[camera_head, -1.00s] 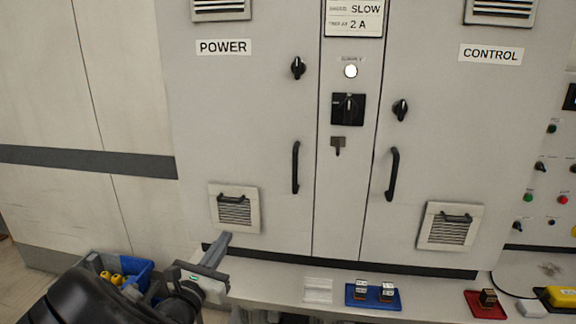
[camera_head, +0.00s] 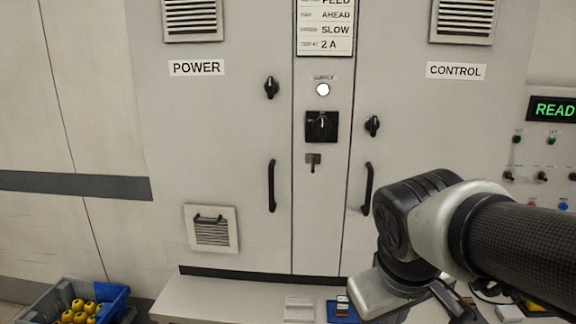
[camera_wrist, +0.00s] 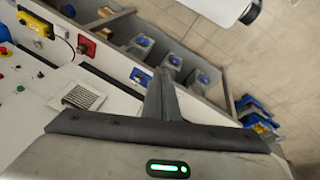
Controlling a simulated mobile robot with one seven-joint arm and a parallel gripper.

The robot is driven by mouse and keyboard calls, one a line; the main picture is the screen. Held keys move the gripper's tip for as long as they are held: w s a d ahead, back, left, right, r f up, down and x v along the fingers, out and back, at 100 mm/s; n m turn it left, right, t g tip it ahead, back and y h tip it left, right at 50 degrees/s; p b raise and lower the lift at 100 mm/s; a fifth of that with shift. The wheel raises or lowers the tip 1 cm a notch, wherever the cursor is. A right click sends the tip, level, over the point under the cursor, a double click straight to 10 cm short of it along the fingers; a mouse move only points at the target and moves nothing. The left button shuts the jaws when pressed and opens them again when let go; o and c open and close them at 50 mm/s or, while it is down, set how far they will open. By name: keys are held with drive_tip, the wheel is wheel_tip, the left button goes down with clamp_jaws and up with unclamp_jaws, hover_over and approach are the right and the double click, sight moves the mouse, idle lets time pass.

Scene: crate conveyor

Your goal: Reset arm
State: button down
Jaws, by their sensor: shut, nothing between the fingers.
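My arm reaches in from the right of the head view, in front of the lower right of the cabinet, and hides the CONTROL door's lower vent. My gripper shows in the wrist view (camera_wrist: 162,95), its grey fingers together with nothing between them. It is clear of the surfaces there, with the bench and floor beyond it. In the head view the fingertips are not clearly seen behind the arm. The grey cabinet (camera_head: 255,130) has POWER (camera_head: 196,68) and CONTROL (camera_head: 456,71) doors, both shut.
A narrow bench (camera_head: 230,300) runs along the cabinet's foot. A blue tray (camera_head: 335,316) lies on it, partly hidden by my arm. A panel with a green display (camera_head: 553,109) is at right.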

drive_tip(key=s+r+m+t+p, duration=0.1)
drive_tip(key=r+p, duration=0.6)
drive_tip(key=r, duration=0.1)
drive_tip(key=s+a+r+m+y+p, duration=0.1)
drive_tip(key=s+r+m+p, duration=0.1)
drive_tip(key=r+p, duration=0.5)
drive_tip(key=shift+s+a+r+t, duration=0.15)
drive_tip(key=shift+a+r+t, duration=0.2)
drive_tip(key=shift+r, duration=0.5)
drive_tip(key=shift+d, duration=0.1)
